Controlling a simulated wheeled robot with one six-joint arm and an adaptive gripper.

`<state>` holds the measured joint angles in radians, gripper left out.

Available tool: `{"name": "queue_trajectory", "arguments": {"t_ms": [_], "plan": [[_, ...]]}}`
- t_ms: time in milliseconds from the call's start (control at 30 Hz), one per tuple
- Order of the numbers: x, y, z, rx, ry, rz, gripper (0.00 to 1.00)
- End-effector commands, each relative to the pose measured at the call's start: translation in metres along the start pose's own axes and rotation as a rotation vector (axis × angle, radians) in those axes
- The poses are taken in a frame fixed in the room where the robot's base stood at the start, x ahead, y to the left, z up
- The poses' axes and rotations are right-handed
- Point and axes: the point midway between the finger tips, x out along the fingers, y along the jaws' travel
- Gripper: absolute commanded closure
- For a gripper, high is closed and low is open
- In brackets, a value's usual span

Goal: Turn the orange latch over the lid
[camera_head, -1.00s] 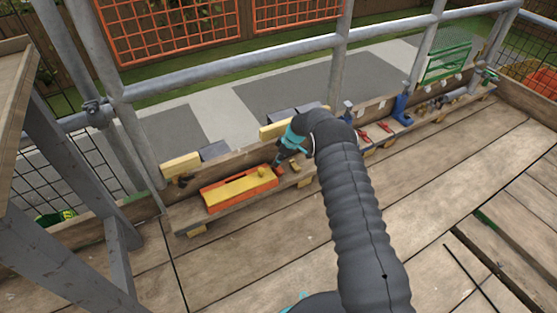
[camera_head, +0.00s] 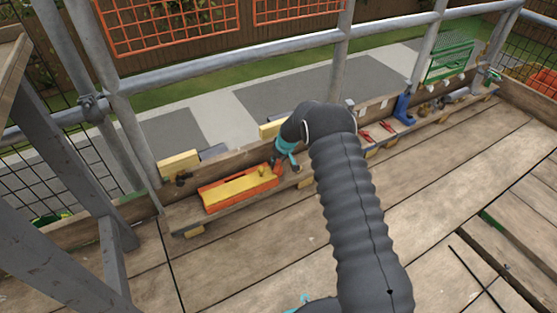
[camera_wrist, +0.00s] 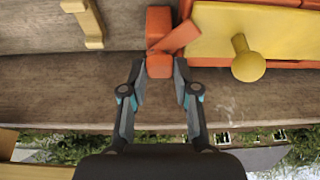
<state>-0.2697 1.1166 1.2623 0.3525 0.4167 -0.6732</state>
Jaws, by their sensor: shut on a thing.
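An orange box (camera_head: 268,182) with a yellow lid (camera_head: 230,191) sits on the plank shelf. In the wrist view the lid (camera_wrist: 215,30) has a round yellow knob (camera_wrist: 248,62). The orange latch (camera_wrist: 180,37) is beside the box's end; its bar slants toward the lid, with its tip at the lid's edge. I cannot tell how far it overlaps. My gripper (camera_wrist: 160,72) is shut on the orange end piece of the latch, with one finger on each side. In the head view my gripper (camera_head: 280,163) is at the box's right end, partly hidden by my arm.
A wooden upstand with yellow blocks (camera_head: 178,163) runs behind the box. Red-handled tools (camera_head: 365,134) and a blue tool (camera_head: 404,108) lie to the right. Grey railings (camera_head: 230,72) stand behind. The deck boards in front are clear.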

Motion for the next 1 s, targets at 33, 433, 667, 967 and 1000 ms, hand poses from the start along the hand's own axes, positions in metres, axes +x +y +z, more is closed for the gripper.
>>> {"name": "queue_trajectory", "arguments": {"t_ms": [33,433,667,967,1000], "plan": [[-0.0007,-0.0008,-0.0002,0.029,0.000,0.013,1.00],[0.0013,-0.0025,0.0001,0.287,-0.001,0.122,1.00],[0.0038,-0.0038,0.0002,0.435,0.000,0.183,1.00],[0.0040,-0.0050,-0.0002,0.612,-0.001,0.255,1.00],[0.0039,-0.0050,-0.0002,0.632,-0.002,0.264,1.00]]}}
